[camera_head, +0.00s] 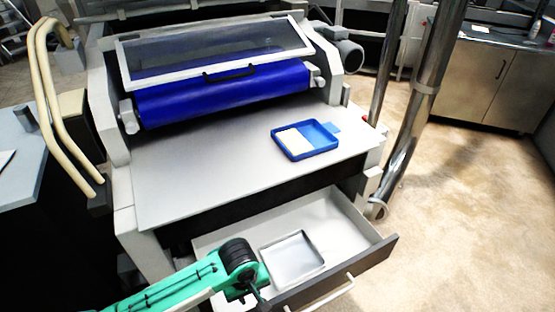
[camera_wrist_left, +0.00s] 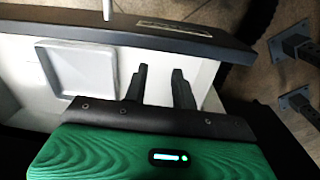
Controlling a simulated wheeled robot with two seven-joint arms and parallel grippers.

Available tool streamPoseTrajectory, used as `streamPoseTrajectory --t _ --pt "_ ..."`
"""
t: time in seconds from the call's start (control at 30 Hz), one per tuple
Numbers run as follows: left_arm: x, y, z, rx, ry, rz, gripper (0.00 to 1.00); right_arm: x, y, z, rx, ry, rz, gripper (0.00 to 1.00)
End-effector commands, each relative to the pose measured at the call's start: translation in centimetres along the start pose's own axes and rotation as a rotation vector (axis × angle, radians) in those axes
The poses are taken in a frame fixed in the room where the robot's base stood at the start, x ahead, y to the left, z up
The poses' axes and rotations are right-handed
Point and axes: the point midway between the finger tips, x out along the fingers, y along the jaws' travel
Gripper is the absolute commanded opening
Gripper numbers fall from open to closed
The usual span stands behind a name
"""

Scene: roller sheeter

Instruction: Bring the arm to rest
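My left arm comes in from the bottom left of the head view. Its dark gripper (camera_head: 260,297) points down at the near side of an open drawer (camera_head: 349,211). In the left wrist view the two black fingers (camera_wrist_left: 160,75) stand apart with nothing between them, in front of the drawer's inner front wall. A shallow grey tray (camera_head: 292,257) lies in the drawer beside the gripper; it also shows in the wrist view (camera_wrist_left: 78,68). The fingers look apart from the tray. My right gripper is not in view.
The drawer front has a light bar handle (camera_head: 332,296). Above the drawer, a roller sheeter with a blue roller (camera_head: 225,93) and a clear guard has a flat bed (camera_head: 210,170). A blue tray (camera_head: 322,148) with a pale block sits on the bed. Open floor lies right.

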Motion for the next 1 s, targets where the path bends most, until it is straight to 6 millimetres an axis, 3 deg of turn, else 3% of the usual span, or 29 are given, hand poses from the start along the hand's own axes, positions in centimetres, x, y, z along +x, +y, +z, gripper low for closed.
streamPoseTrajectory --t 0.4,0.6,0.77,1.0 --pt "-1.1 0.7 3.0 0.152 -0.004 0.127 0.27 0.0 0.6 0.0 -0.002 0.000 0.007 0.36" --pt "-2.3 0.1 4.8 0.265 0.029 0.226 0.27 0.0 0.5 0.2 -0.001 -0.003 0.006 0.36" --pt "-3.5 -2.2 5.6 0.357 0.098 0.278 0.27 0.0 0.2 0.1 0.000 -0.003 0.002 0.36" --pt "-4.7 -8.6 6.0 0.458 0.217 0.241 0.27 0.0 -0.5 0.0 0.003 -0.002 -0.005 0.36"
